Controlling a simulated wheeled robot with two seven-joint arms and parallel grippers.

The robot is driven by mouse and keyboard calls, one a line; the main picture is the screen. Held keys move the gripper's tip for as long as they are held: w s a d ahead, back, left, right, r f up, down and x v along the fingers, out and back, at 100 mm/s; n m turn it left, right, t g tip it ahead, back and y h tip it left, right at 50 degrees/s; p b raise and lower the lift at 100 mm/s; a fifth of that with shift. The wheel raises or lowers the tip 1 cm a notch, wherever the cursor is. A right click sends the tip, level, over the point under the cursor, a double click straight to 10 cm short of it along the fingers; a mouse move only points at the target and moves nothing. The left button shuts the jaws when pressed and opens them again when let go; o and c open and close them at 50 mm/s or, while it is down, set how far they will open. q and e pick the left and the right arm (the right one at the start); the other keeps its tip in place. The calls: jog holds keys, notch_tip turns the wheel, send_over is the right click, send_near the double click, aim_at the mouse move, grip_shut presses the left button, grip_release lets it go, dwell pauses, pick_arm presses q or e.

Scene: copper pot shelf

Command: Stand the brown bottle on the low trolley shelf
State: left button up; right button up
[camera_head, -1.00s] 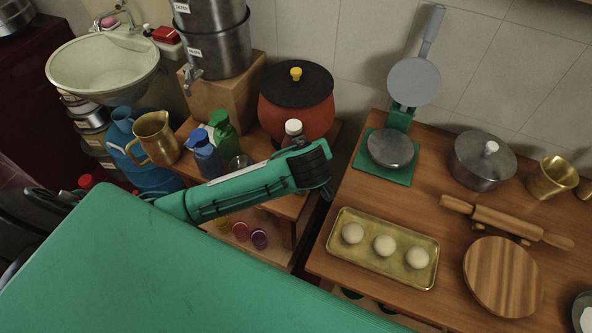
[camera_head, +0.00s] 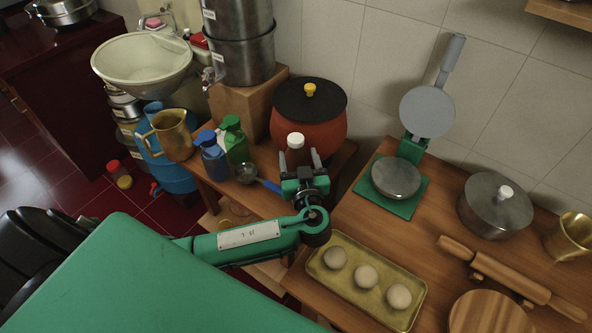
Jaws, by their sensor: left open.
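The brown bottle (camera_head: 297,158) with a white cap stands upright on the trolley top, in front of the red pot. My left gripper (camera_head: 300,162) is open, its two fingers pointing away from me on either side of the bottle in the picture. I cannot tell whether they touch it. The gripper body hides the bottle's lower part. The low trolley shelf (camera_head: 211,222) shows only in part under the trolley top, behind my left arm. My right gripper is not in view.
A blue bottle (camera_head: 213,160), a green bottle (camera_head: 235,142) and a ladle (camera_head: 247,173) are left of the gripper. The red pot (camera_head: 308,125) is close behind. The table at right holds a tray (camera_head: 382,316) of dough balls and a green-based press (camera_head: 396,182).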

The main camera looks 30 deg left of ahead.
aim_at(297, 150)
pick_arm(q)
jog(key=p+x, duration=0.2)
jog(key=x, duration=0.2)
jog(key=shift+w+a+f, duration=0.1)
jog(key=shift+w+a, duration=0.05)
jog(key=shift+w, duration=0.15)
jog(key=shift+w+a+f, duration=0.2)
jog(key=shift+w+a, duration=0.05)
grip_shut()
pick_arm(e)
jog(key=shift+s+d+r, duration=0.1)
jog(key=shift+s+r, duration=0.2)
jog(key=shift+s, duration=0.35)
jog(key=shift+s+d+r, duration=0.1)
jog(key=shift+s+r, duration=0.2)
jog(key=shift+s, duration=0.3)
pick_arm(q)
jog(key=shift+r, duration=0.1)
